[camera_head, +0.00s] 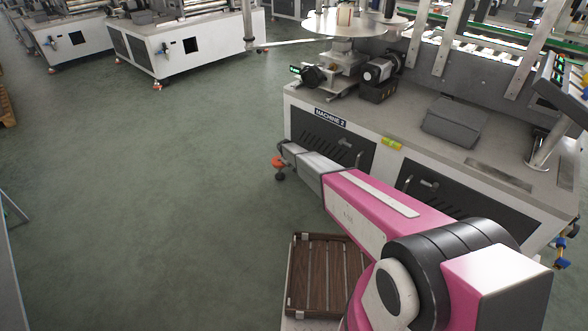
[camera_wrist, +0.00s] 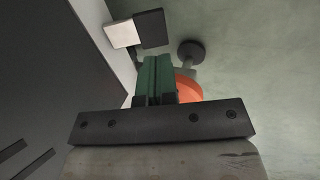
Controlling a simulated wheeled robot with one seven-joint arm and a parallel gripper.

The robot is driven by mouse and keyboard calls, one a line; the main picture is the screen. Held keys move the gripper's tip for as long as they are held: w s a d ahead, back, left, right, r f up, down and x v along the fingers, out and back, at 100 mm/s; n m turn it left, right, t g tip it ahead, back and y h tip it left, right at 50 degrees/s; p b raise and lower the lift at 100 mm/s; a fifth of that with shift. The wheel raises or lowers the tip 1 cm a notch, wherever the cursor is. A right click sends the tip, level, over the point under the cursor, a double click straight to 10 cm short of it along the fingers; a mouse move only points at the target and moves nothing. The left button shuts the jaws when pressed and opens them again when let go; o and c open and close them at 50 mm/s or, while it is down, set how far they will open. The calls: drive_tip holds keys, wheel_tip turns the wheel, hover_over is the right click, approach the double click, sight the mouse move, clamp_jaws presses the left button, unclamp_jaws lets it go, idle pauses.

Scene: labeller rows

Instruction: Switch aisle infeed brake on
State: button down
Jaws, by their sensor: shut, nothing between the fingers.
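My gripper (camera_wrist: 155,65) shows in the wrist view with its green fingers together and nothing between them. A small white and dark grey fitting (camera_wrist: 137,30) juts out from the edge of a machine, just beyond and left of the fingertips. I cannot tell whether it is the infeed brake switch, nor its setting. I cannot tell whether the fingers touch it. In the head view, my pink arm reaches to the lower left corner of Machine 2 (camera_head: 300,108). The fingertips and the fitting are not clear there.
An orange machine foot (camera_wrist: 188,88) is right of the fingers, with a round black pad (camera_wrist: 191,50); it also shows in the head view (camera_head: 279,161). A slatted wooden tray (camera_head: 325,275) is below my arm. The green floor at left is clear; other machines (camera_head: 185,45) stand behind.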

drive_tip(key=v, duration=0.7)
drive_tip(key=shift+s+a, duration=0.2)
drive_tip(key=shift+s+d+r, duration=0.1)
drive_tip(key=s+d+r+m+g+y, duration=0.1)
drive_tip(key=s+d+r+m, duration=0.2)
drive_tip(key=s+d+r, duration=0.6)
drive_tip(key=s+d+r+m+g, duration=0.1)
drive_tip(key=s+d+r+m, duration=0.3)
drive_tip(key=s+d+r, duration=0.6)
drive_tip(key=s+d+r+m+g+y, duration=0.1)
drive_tip(key=s+d+r+m, duration=0.2)
drive_tip(key=s+d+r, duration=0.7)
drive_tip(key=s+d, duration=0.3)
drive_tip(key=s, duration=1.5)
drive_tip(key=shift+d+r+y, duration=0.2)
drive_tip(key=shift+y, duration=0.1)
drive_tip(key=shift+s+d, duration=0.1)
drive_tip(key=shift+d, duration=0.05)
